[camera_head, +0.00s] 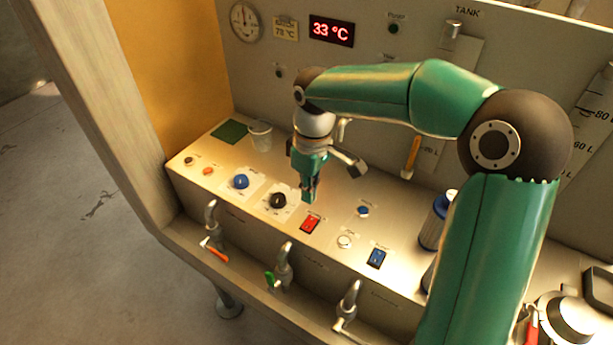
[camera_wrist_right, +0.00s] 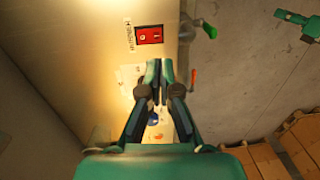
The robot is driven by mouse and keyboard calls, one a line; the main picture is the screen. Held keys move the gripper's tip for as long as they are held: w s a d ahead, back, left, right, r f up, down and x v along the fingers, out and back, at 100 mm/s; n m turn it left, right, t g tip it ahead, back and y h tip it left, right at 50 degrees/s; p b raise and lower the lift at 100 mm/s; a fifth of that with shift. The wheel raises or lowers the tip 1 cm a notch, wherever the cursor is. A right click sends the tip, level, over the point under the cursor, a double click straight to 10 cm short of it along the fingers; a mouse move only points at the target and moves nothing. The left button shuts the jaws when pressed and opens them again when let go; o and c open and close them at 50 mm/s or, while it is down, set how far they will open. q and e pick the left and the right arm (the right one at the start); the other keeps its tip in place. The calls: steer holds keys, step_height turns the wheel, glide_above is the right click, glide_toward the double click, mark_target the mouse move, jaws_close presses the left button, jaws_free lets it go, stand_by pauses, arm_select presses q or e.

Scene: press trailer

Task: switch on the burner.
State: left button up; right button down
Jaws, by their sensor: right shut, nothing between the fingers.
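The red rocker switch (camera_head: 310,223) is set in the sloping top of the control panel, with a small label beside it. It also shows in the right wrist view (camera_wrist_right: 148,35), ahead of the fingertips. My right gripper (camera_head: 309,196) is shut and empty, pointing down just above and behind the red switch in the head view. In the right wrist view its fingers (camera_wrist_right: 158,72) are together, and a gap to the switch shows in the picture. I cannot tell contact or the switch's position. A teal piece (camera_wrist_right: 292,18), possibly my left gripper, shows at the right wrist view's edge.
A black knob (camera_head: 278,200) and a blue knob (camera_head: 240,181) are left of the red switch. A white button (camera_head: 345,241) and a blue rocker switch (camera_head: 376,258) are right of it. Several taps line the front. A display (camera_head: 331,31) reads 33 °C. A cup (camera_head: 260,136) stands behind.

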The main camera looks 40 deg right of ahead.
steer(key=shift+s+a+r, duration=0.1)
steer(key=shift+a+r, duration=0.05)
steer(key=shift+r, duration=1)
steer(key=shift+a+r, duration=0.1)
steer(key=shift+r, duration=1.05)
